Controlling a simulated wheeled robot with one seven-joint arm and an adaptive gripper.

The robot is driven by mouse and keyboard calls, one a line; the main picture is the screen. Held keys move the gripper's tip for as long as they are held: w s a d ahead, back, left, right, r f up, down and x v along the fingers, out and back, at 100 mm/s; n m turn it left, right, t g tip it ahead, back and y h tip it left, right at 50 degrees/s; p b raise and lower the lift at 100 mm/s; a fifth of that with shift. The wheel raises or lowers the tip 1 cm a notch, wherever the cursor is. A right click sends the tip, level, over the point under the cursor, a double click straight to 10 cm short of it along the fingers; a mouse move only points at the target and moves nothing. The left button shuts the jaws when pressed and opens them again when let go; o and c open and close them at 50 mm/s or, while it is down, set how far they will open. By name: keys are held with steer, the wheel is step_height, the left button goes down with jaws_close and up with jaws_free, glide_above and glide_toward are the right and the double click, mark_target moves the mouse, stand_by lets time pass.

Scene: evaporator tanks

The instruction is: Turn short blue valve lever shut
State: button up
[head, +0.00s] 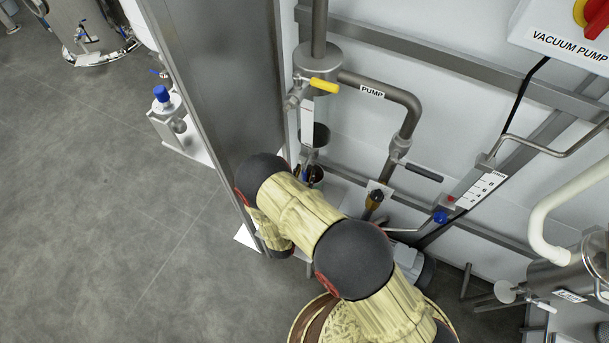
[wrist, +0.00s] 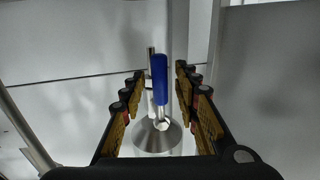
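In the wrist view, a short blue valve lever (wrist: 160,80) stands upright in the picture, above a round steel fitting (wrist: 157,134). My gripper (wrist: 160,73) is open, with one finger on each side of the lever. Gaps show between the lever and both fingers, so it does not look gripped. In the head view my arm hides the gripper. A small blue patch (head: 304,174) shows just above my arm below the steel pipe; I cannot tell for sure that it is the same lever.
A yellow lever (head: 324,85), the PUMP pipe (head: 392,92) and a black-handled valve (head: 424,173) are on the wall frame above and right of my arm. A steel post (head: 222,80) stands left of it. A blue knob (head: 440,216) is at right. Open floor lies left.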

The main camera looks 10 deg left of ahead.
steer(key=shift+w, duration=0.15)
steer(key=shift+c, duration=0.7)
jaws_close()
